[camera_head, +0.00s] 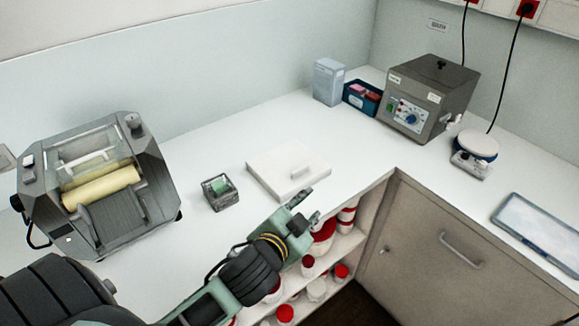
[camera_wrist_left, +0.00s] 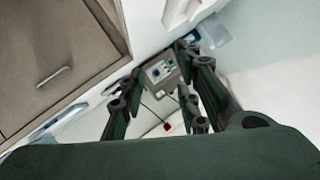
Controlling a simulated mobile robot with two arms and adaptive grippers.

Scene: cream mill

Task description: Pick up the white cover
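The white cover (camera_head: 270,173) is a flat square lid with a raised bar handle (camera_head: 300,172). It lies on the white worktop, near its front edge. My left gripper (camera_head: 307,208) is in front of the cover's near right corner in the head view, apart from the handle. In the left wrist view its fingers (camera_wrist_left: 165,88) are spread with nothing between them. A white block-like part, possibly the cover, shows at the top of that view. My right gripper is in neither view.
A small wire basket (camera_head: 220,192) with a green item stands left of the cover. A grey roller mill (camera_head: 100,185) is further left. A grey bath unit (camera_head: 428,98), a blue box (camera_head: 361,97) and a white-topped device (camera_head: 476,146) stand at the back right. Open shelves (camera_head: 345,245) hold red-capped containers below.

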